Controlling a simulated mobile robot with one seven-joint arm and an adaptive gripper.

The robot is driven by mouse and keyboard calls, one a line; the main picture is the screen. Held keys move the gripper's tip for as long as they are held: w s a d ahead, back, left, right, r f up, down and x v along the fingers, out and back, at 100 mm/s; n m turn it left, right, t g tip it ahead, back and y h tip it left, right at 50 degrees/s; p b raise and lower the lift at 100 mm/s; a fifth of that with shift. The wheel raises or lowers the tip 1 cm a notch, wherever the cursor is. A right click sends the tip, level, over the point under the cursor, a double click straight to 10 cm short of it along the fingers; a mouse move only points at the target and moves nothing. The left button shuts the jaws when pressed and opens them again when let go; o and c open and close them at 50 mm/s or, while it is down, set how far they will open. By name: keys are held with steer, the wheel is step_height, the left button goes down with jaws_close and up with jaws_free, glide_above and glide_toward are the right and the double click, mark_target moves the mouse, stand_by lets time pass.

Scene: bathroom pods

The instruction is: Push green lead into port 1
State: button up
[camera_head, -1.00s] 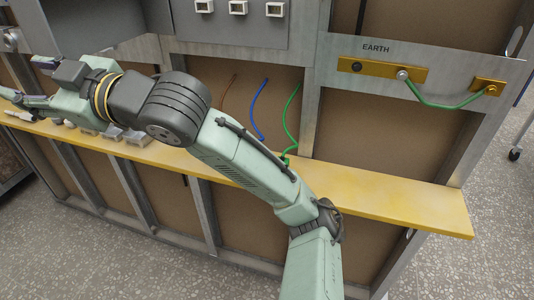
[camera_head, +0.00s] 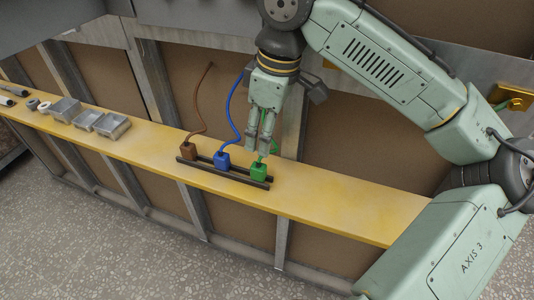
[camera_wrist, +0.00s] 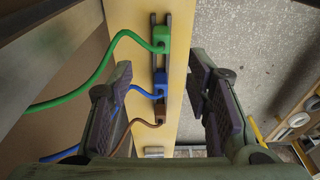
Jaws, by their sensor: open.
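The green lead's plug (camera_head: 258,171) sits on a dark rail (camera_head: 225,172) on the yellow shelf, at the rail's right end. Its green cable (camera_wrist: 88,82) curves away from the green plug (camera_wrist: 161,38) in the wrist view. My gripper (camera_head: 257,152) points down just above the green plug, with its fingers apart. In the wrist view my open gripper (camera_wrist: 168,90) has one finger on each side of the rail, and nothing is between the pads at their tips that I can see held. No port marked 1 is readable.
A blue plug (camera_head: 222,159) and a brown plug (camera_head: 188,150) sit on the same rail, left of the green one. Grey open boxes (camera_head: 111,125) stand on the shelf (camera_head: 330,205) at left. The shelf right of the rail is clear.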

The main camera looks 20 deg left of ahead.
mark_target(259, 166)
steer(key=f, duration=0.5)
steer(key=shift+w+a+f+p, duration=0.1)
steer(key=shift+a+f+p, duration=0.1)
steer(key=shift+a+p, duration=0.15)
steer(key=shift+a+f+p, duration=0.2)
steer(key=shift+f+p, duration=0.1)
steer(key=shift+f, duration=1)
steer(key=shift+a+f+p, duration=0.2)
steer(key=shift+f+p, duration=0.1)
steer(key=shift+f, duration=1)
jaws_close()
